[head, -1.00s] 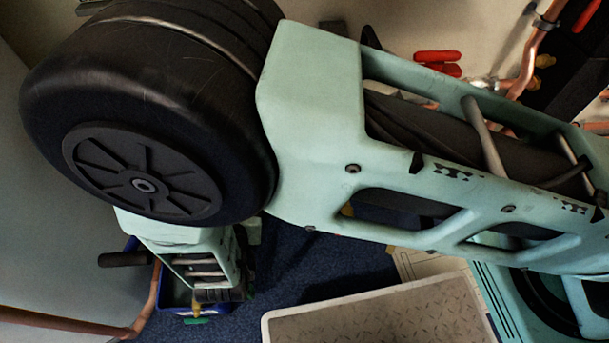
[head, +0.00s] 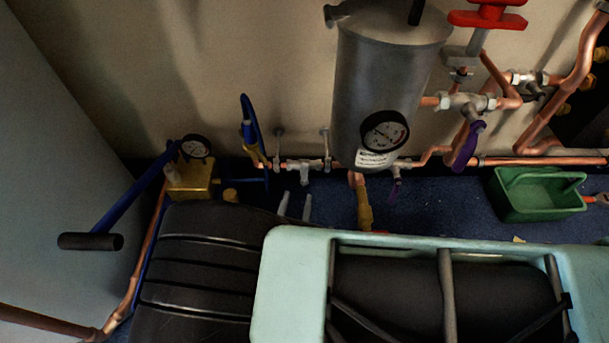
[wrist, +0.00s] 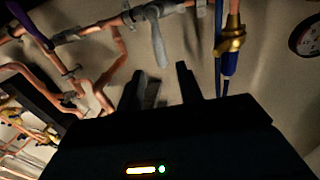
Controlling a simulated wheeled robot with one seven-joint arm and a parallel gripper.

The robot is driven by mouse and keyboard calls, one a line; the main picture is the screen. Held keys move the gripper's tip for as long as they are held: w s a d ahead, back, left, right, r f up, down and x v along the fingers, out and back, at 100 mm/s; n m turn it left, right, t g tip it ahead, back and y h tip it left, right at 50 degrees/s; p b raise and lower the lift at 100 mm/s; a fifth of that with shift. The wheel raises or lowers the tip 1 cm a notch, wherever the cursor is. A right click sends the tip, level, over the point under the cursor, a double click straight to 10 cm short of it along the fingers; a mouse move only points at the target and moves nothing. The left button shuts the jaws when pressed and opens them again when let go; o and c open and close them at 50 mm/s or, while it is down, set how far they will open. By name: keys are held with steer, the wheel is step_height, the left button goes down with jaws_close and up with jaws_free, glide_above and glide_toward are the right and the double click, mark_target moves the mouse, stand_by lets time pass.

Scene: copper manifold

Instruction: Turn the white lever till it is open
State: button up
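The white lever (wrist: 158,44) is a pale grey-white handle on a valve on the copper pipe. In the wrist view it hangs from the pipe at the top, just beyond my fingertips. In the head view the same small pale valve (head: 304,167) appears to sit on the low pipe left of the grey tank. My gripper (wrist: 160,78) is open, its two dark fingers apart with nothing clearly held between them. In the head view two pale prongs, probably my fingertips (head: 296,202), show just below the valve. The rest of the gripper is hidden behind my arm.
A grey tank (head: 388,75) with a gauge stands right of the valve. Purple levers (head: 467,146), a red handle (head: 488,17) and a green tray (head: 538,195) are further right. A blue lever (head: 130,204) and brass block (head: 188,181) are left.

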mark_target(303, 175)
steer(key=b+x, duration=0.3)
steer(key=x, duration=0.6)
steer(key=shift+w+d, duration=0.1)
steer(key=shift+w, duration=0.1)
jaws_close()
